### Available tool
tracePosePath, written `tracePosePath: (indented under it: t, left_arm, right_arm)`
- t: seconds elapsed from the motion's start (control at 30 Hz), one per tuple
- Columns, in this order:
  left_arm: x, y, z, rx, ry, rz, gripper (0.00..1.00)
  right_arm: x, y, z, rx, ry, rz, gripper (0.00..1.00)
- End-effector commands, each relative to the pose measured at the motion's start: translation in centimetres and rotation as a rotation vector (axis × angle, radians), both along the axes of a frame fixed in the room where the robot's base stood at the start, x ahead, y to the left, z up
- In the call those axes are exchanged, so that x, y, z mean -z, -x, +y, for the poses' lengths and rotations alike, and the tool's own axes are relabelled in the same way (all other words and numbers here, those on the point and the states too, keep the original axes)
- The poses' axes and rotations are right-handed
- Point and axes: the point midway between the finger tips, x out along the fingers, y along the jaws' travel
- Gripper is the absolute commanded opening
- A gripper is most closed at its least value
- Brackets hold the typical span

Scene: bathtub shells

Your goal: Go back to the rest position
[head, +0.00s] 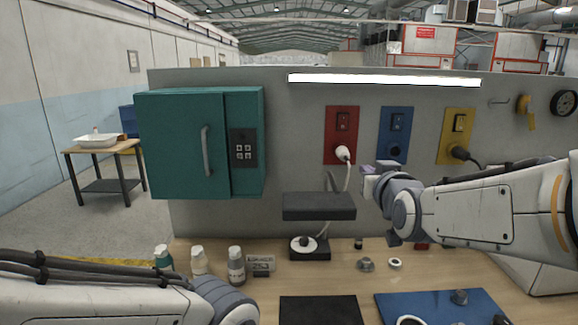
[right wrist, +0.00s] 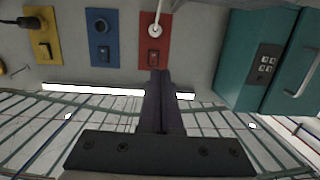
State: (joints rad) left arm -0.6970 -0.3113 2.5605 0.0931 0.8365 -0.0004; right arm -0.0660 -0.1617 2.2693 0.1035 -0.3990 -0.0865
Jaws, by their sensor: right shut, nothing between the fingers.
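My right gripper (head: 370,171) is raised in front of the wall panel, just right of the white plug in the head view. In the right wrist view its dark fingers (right wrist: 161,78) are together with nothing between them. That view is upside down, and the fingertips overlap the lower part of the red switch plate (right wrist: 155,45) in the picture. My left arm lies across the bottom left of the head view. Its gripper is out of view.
A teal cabinet (head: 180,145) hangs at left. White plug (head: 343,153) sits in the red plate; the blue plate's socket (head: 396,151) is empty; a black plug (head: 460,153) sits at yellow. Below are a dark stand (head: 318,206), bottles (head: 236,265) and a blue mat (head: 440,302).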

Motion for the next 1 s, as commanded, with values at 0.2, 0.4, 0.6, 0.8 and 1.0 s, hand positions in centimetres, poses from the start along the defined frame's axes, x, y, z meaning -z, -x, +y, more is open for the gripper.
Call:
tracePosePath:
  t: [0.2,0.4,0.6,0.8,1.0]
  left_arm:
    - [0.0,0.0,0.0,0.0,0.0,0.0,0.5]
    - [0.0,0.0,0.0,0.0,-0.001,0.001,0.5]
    - [0.0,0.0,0.0,0.0,-0.001,0.001,0.5]
    - [0.0,0.0,0.0,0.0,-0.001,0.001,0.5]
    - [0.0,0.0,0.0,0.0,-0.001,0.001,0.5]
  right_arm:
    - [2.8,1.1,3.1,-0.068,0.001,0.111,0.0]
    - [6.7,3.6,6.3,-0.149,0.008,0.268,0.0]
    - [12.0,8.6,10.4,-0.269,0.044,0.506,0.0]
    - [19.2,19.6,13.7,-0.438,0.167,0.898,0.0]
    - [22.9,29.7,12.7,-0.541,0.33,1.222,0.0]
